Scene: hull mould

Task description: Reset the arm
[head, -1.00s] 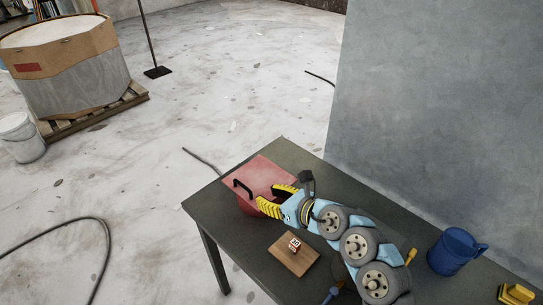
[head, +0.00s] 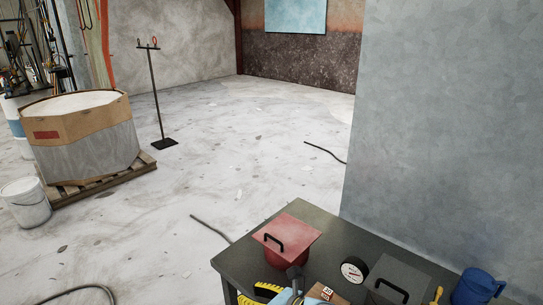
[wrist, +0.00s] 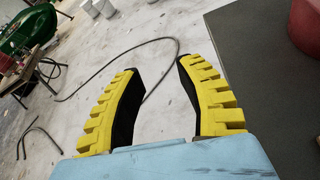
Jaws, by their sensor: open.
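My gripper (wrist: 159,100) is open and empty in the wrist view. Its two yellow, black-padded fingers stand apart, with concrete floor and a dark hose visible between them. In the head view my gripper (head: 262,291) shows only partly at the bottom edge, in front of the red box. The rest of my arm is mostly cut off below the picture.
The dark table (head: 335,236) holds a red lidded box (head: 290,238), a round gauge (head: 354,270), a dark lidded box (head: 397,280), a small block (head: 327,292) on a wooden board and a blue mug (head: 478,287). A grey wall panel (head: 440,120) stands behind.

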